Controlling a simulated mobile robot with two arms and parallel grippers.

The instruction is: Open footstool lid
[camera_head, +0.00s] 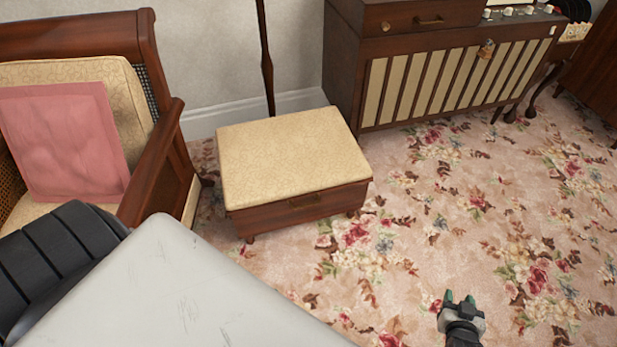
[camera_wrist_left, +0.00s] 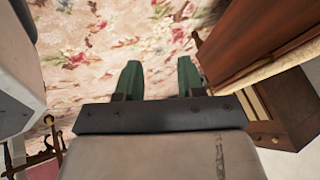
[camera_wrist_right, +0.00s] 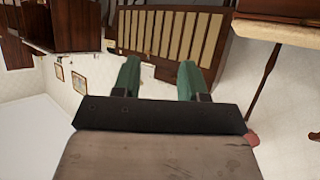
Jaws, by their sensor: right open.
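The footstool (camera_head: 292,199) is a low wooden box with a cream padded lid (camera_head: 285,150), which lies flat and shut on it. A small handle shows on its front. The footstool also shows upside down at the right of the left wrist view (camera_wrist_left: 252,38) and at the top right of the right wrist view (camera_wrist_right: 280,33). My right gripper (camera_head: 459,298) is open and empty, over the carpet in front and to the right of the footstool. My left gripper (camera_wrist_left: 159,78) is open and empty, apart from the footstool; my arm hides it in the head view.
A wooden armchair (camera_head: 160,170) with a pink cushion (camera_head: 66,140) stands left of the footstool. A slatted wooden cabinet (camera_head: 440,85) stands behind it to the right, by the wall. The floral carpet (camera_head: 480,220) is clear in front and to the right.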

